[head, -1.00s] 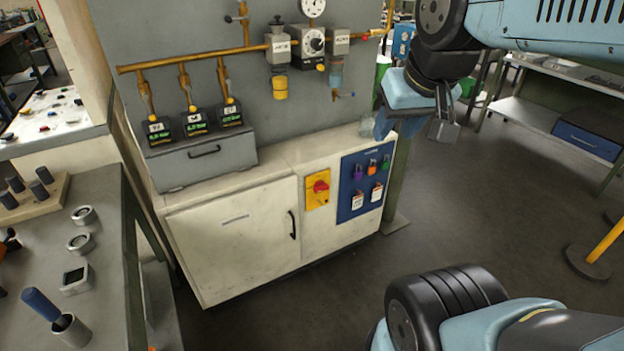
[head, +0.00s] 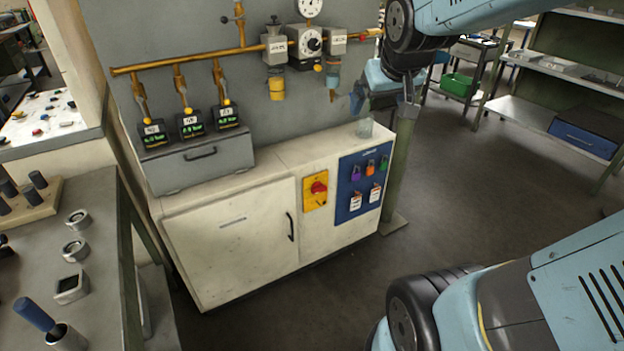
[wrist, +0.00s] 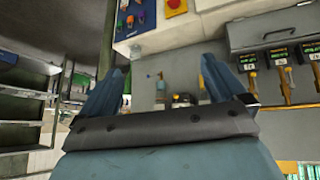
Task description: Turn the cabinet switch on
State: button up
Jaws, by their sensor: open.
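The cabinet switch (head: 318,188) is a red rotary knob on a yellow plate on the front of the white cabinet (head: 240,243). It sits between the black door handle and a blue panel. I cannot read its position. In the wrist view, which is upside down, the switch (wrist: 176,5) is at the top edge. My gripper (head: 382,104) is above and beyond the cabinet's right end, apart from the switch. In the wrist view my gripper (wrist: 163,82) is open, with its two blue fingers spread and nothing between them.
The blue panel (head: 363,183) carries coloured padlocks and tags. A grey box (head: 203,163) with gauges is at left. A green post (head: 400,170) stands at right. The floor in front is clear.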

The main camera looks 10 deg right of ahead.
aim_at(321, 191)
jog(key=w+d+f+n+t, duration=0.1)
jog(key=w+d+f+t, duration=0.1)
jog(key=w+f, duration=0.85)
jog(key=w+d+f+n+t, duration=0.15)
jog(key=w+f, duration=0.35)
jog(key=w, duration=1)
jog(key=w+f+n+t+y, duration=0.1)
jog(key=w+f+y, duration=0.15)
jog(key=f, duration=0.55)
jog(key=w+f+n+t+y, duration=0.15)
jog(key=w+f, duration=0.25)
jog(key=f, duration=0.4)
jog(key=s+a+f+m+t+y, duration=0.15)
jog(key=s+f, duration=0.25)
jog(key=f, duration=0.7)
jog(key=s+f+m+t+y, duration=0.1)
jog(key=s+f+t, duration=0.3)
jog(key=f, duration=0.7)
jog(key=shift+n+g, duration=0.25)
jog(key=shift+g, duration=0.5)
jog(key=x, duration=1.2)
jog(key=shift+w+a+f, duration=0.25)
jog(key=shift+w, duration=0.1)
